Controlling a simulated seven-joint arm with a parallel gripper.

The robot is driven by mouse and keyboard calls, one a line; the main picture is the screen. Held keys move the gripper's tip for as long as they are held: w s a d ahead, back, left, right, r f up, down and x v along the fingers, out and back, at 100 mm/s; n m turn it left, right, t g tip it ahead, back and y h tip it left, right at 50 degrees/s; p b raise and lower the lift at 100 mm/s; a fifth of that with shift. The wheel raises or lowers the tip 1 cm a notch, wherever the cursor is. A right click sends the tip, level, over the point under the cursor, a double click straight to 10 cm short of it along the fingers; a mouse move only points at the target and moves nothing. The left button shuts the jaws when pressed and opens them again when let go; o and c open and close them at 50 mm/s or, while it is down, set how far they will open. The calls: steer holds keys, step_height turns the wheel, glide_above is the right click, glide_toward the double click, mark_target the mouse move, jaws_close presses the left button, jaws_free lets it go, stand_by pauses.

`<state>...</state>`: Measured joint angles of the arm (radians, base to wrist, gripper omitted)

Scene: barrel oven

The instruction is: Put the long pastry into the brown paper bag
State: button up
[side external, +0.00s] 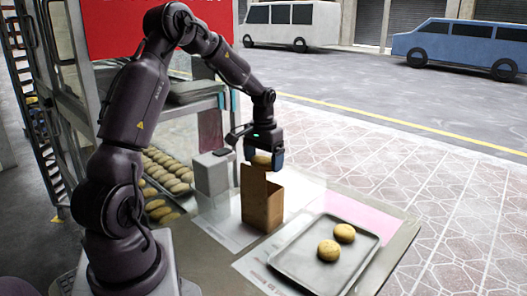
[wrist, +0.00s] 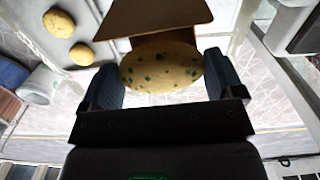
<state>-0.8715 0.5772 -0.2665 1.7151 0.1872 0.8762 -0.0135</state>
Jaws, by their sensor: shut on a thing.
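The long pastry (wrist: 160,70) is golden with dark green specks. My gripper (side external: 263,157) is shut on it, with one dark blue finger on each side in the wrist view (wrist: 165,85). The brown paper bag (side external: 262,203) stands upright and open on the table. In the side view the held pastry (side external: 261,160) is just above the bag's top opening. In the wrist view the bag (wrist: 155,17) shows right behind the pastry, which covers part of it. The inside of the bag is mostly hidden.
A grey tray (side external: 297,265) with two round pastries (side external: 344,233) (side external: 329,250) lies right of the bag. Several pastries (side external: 168,172) lie in rows at the left, behind my arm. A grey box (side external: 211,174) stands just behind the bag.

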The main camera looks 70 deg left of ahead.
steer(key=shift+f, duration=2.75)
steer(key=o, duration=0.7)
steer(key=shift+r, duration=0.15)
step_height(320, 180, up, 13)
steer(key=shift+f, duration=0.15)
